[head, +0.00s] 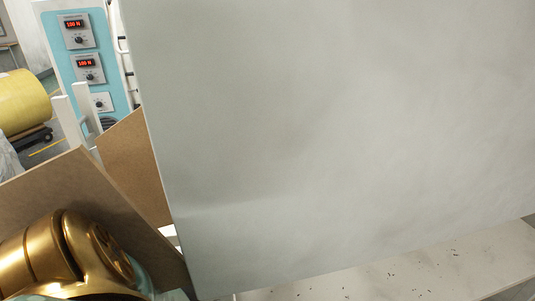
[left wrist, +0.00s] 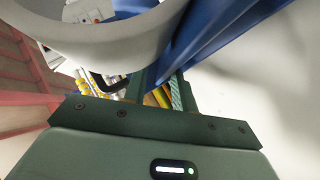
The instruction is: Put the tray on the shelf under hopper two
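I cannot make out the tray, the shelf or hopper two for certain in either view. A large plain pale grey panel (head: 340,140) fills most of the head view and hides what lies behind it. My left gripper (left wrist: 160,88) shows in the left wrist view as two dark green fingers with a gap between them. I see nothing clearly held in that gap. A thick whitish ring-shaped part (left wrist: 110,45) and blue beams (left wrist: 205,45) cross the view just beyond the fingers. My right gripper is in neither view.
A blue control cabinet (head: 91,60) with red displays stands at the upper left of the head view. A yellow roll (head: 22,102) is left of it. Brown boards (head: 138,165) stand close to my gold arm link. A pale speckled surface (head: 440,268) lies below the panel.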

